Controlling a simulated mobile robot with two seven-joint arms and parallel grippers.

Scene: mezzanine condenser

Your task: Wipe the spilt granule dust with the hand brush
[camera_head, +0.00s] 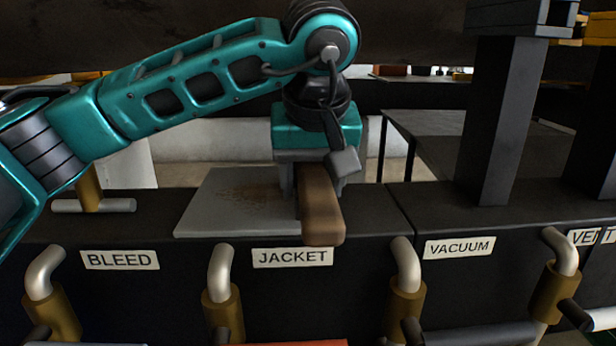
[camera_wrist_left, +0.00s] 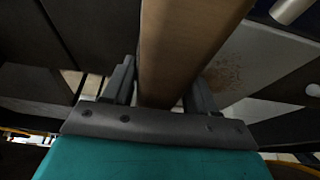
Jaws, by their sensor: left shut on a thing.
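My left gripper (camera_head: 310,180) points down and is shut on the brown wooden block of the hand brush (camera_head: 321,212). The brush is low at the right edge of a pale grey plate (camera_head: 205,212), and its near end reaches the front edge of the ledge. I cannot tell whether its underside touches the plate. Brown granule dust (camera_head: 248,195) is scattered on the plate just left of the brush. In the left wrist view the brush (camera_wrist_left: 185,45) runs between the two fingers (camera_wrist_left: 160,90), with the dust (camera_wrist_left: 225,78) beside it. My right gripper is not in view.
The dark ledge bears labels BLEED (camera_head: 120,260), JACKET (camera_head: 292,257) and VACUUM (camera_head: 459,247). Bent pipes with brass fittings (camera_head: 222,305) stand along its front. A dark post (camera_head: 492,120) rises at the right. A brass valve with a grey handle (camera_head: 93,204) stands left of the plate.

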